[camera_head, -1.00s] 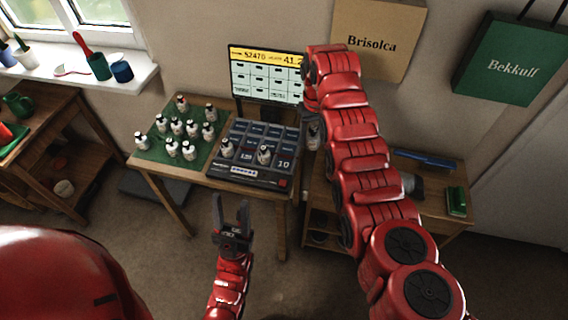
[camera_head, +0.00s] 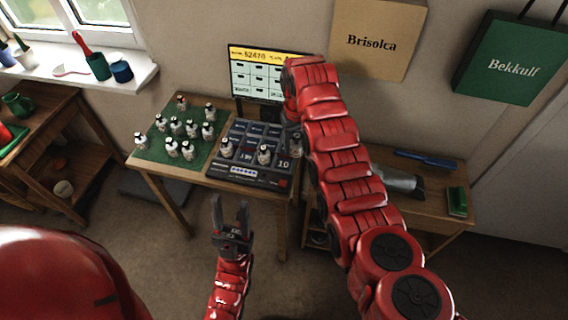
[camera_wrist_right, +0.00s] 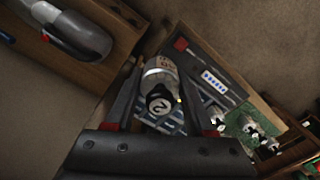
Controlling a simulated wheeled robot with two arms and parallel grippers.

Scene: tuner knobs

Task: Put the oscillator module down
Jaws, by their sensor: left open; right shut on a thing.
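A white cylindrical module with a black knob marked 2 (camera_wrist_right: 160,78) is between the fingers of my right gripper (camera_wrist_right: 160,92), which is shut on it. In the head view this module (camera_head: 291,139) shows partly below my right arm, at the right edge of the dark console (camera_head: 232,174). My right gripper is mostly hidden there. Whether the module touches the console cannot be told. Two similar modules stand on the console, one at left (camera_head: 227,149) and one at front middle (camera_head: 264,155). My left gripper (camera_head: 230,204) is open and empty in front of the table.
A green mat (camera_head: 154,158) left of the console holds several similar modules. A lit screen (camera_head: 256,76) stands behind. A wooden side table (camera_head: 430,203) at right carries a grey tool (camera_head: 400,180) and a green block (camera_head: 457,201).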

